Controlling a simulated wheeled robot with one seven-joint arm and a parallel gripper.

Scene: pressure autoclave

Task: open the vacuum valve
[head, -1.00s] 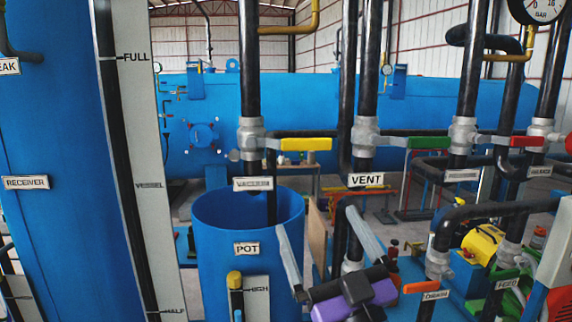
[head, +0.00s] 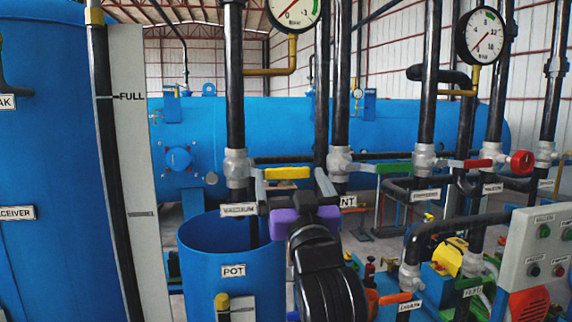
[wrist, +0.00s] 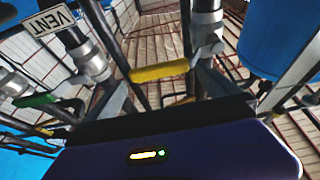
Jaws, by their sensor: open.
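The vacuum valve is a grey body (head: 236,165) on a black vertical pipe, with a yellow lever handle (head: 286,173) pointing right. The vacuum label (head: 239,210) below it is partly covered by my gripper. My gripper (head: 292,182) is open and empty, its pale fingers reaching up on either side of the yellow handle in the head view. In the wrist view the yellow handle (wrist: 160,71) shows ahead, above the purple gripper body. I cannot tell whether the fingers touch the handle.
The vent valve's green handle (head: 394,168) and a red handle (head: 468,164) sit to the right. The blue pot (head: 230,268) stands below. The tall receiver tank (head: 45,160) is at left. A control box (head: 540,250) is at right. Pipes crowd the area.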

